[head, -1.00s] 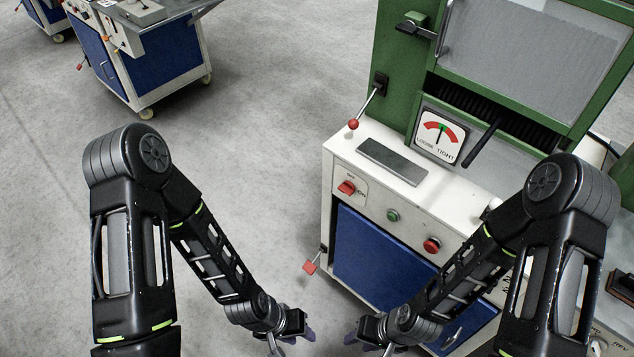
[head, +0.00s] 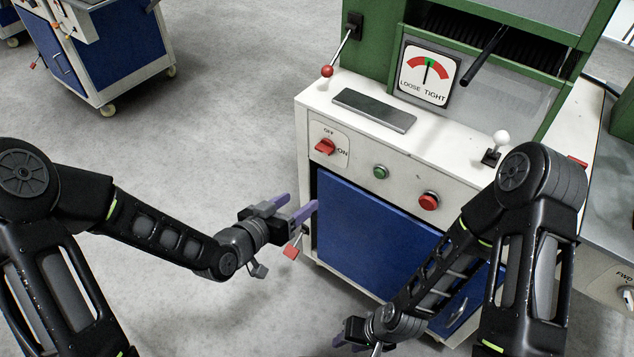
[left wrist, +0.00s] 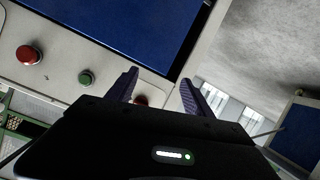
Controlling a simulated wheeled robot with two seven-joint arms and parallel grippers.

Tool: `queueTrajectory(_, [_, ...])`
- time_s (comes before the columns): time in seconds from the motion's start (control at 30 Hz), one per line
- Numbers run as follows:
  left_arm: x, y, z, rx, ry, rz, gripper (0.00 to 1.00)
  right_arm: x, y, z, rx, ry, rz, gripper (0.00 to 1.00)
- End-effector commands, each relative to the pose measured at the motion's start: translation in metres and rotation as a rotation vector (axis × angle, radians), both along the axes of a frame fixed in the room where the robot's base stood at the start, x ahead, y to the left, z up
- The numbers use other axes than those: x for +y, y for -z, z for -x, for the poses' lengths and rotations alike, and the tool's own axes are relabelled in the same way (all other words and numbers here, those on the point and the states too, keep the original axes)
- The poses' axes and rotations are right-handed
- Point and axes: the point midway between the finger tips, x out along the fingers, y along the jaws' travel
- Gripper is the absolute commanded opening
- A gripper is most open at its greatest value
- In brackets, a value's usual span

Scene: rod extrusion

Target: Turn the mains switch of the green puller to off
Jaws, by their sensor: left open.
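The green puller (head: 375,65) stands at the right in the head view, with a white control panel below its green frame. Its red mains switch (head: 325,147) is at the panel's left end, between OFF above and ON to the right; its handle looks sideways, toward ON. My left gripper (head: 302,202) is open and empty, below and left of the switch, apart from it. In the left wrist view the switch (left wrist: 141,100) shows partly between the fingers, mostly hidden by the gripper body. My right gripper (head: 345,336) is low in the head view; its jaws are unclear.
A green button (head: 380,172) and a red button (head: 429,201) sit right of the switch. A red-knobbed lever (head: 327,71) and a white-knobbed lever (head: 501,137) rise above the panel. A red-tipped lever (head: 291,252) is close to my left gripper.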

Motion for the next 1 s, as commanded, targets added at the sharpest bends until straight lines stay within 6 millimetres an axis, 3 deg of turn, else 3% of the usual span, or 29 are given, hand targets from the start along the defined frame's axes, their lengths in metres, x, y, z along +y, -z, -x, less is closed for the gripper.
queueTrajectory(0.03, [0.002, 0.002, -0.012, -0.115, 0.014, -0.002, 0.6, 0.0, 0.035, 0.0, -0.001, 0.0, 0.0, 0.36])
queueTrajectory(0.2, [-0.001, -0.048, -0.024, -0.388, 0.064, -0.009, 0.6, 0.0, 0.064, 0.0, -0.001, 0.0, 0.0, 0.36])
queueTrajectory(0.37, [-0.003, -0.068, -0.024, -0.462, 0.08, -0.01, 0.6, 0.0, 0.066, 0.0, -0.002, 0.001, 0.0, 0.36])
queueTrajectory(0.7, [-0.005, -0.068, -0.026, -0.459, 0.08, -0.01, 0.6, 0.0, 0.064, 0.0, -0.002, 0.001, 0.0, 0.36])
queueTrajectory(1.0, [-0.026, -0.067, -0.054, -0.458, 0.08, -0.008, 0.6, 0.0, 0.068, 0.0, -0.001, 0.0, 0.0, 0.36])
